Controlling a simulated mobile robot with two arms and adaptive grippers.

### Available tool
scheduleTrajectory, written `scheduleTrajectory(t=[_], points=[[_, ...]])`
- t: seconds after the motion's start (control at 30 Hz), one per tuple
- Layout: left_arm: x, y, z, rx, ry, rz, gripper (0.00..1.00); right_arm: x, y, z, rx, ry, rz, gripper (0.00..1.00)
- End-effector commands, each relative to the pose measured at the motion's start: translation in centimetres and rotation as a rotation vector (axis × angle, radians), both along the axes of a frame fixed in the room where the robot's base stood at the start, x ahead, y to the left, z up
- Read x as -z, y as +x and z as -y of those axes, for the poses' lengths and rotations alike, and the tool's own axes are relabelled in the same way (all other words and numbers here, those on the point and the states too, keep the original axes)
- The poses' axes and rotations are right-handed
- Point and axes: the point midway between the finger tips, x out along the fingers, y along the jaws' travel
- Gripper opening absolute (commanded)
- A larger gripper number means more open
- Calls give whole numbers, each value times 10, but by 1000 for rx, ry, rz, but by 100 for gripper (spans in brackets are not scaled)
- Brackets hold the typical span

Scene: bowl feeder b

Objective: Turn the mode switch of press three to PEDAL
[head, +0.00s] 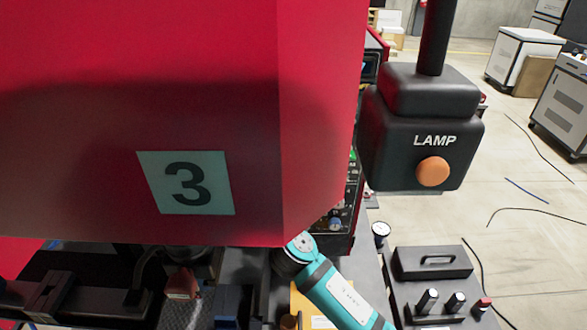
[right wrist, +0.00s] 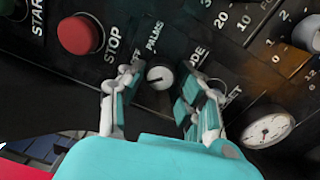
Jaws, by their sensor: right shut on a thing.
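The mode switch (right wrist: 160,78) is a small round dark knob with a pale mark on its face, on the dark panel of press three. The word PALMS stands above it and the partly covered letters ODE lie to its right. My right gripper (right wrist: 158,83) has one finger on each side of the knob and is shut on it. The PEDAL label is not readable. In the head view, press three (head: 185,183) is a red body marked 3. It hides my right fingertips and the switch. My left gripper is not in view.
A red STOP button (right wrist: 80,35) is left of the switch, and a round gauge (right wrist: 267,130) is at lower right. A black LAMP box (head: 420,130) with an orange button hangs right of the press.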

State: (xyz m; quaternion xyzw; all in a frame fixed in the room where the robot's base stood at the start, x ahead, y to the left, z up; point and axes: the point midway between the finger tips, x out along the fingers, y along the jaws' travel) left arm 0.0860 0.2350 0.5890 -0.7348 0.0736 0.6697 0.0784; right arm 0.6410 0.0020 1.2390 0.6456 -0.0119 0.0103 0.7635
Motion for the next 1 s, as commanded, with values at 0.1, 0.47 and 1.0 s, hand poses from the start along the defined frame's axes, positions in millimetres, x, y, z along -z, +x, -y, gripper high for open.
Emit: scheduleTrajectory(t=[0.1,0.47,1.0], points=[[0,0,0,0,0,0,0,0,0,0,0,-8,0,0],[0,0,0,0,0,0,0,0,0,0,0,-7,0,43],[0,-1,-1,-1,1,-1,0,2,-17,-1,-3,-4,-1,55]])
